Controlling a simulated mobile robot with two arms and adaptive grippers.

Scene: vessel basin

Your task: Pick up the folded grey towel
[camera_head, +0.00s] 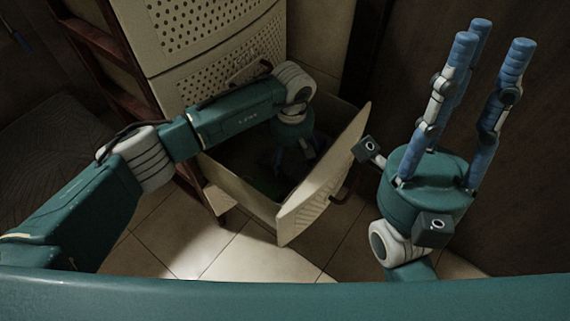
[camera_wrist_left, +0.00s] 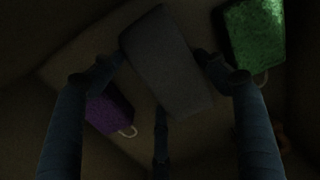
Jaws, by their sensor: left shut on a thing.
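The folded grey towel (camera_wrist_left: 168,62) lies in the middle of the left wrist view, a dark grey block among the fingers. My left gripper (camera_wrist_left: 158,88) has one finger at each side of the towel and a third at its lower edge; it is shut on it. In the head view my left gripper (camera_head: 295,158) points down inside the open drawer (camera_head: 240,192); the towel cannot be made out there. My right gripper (camera_head: 478,100) is raised at the right, fingers pointing up, spread apart and empty.
A purple item (camera_wrist_left: 108,113) with a pale loop and a green item (camera_wrist_left: 254,38) with a loop lie in the drawer beside the towel. The drawer front (camera_head: 322,185) and the cabinet (camera_head: 210,45) enclose the left gripper. Tiled floor (camera_head: 258,258) is clear in front.

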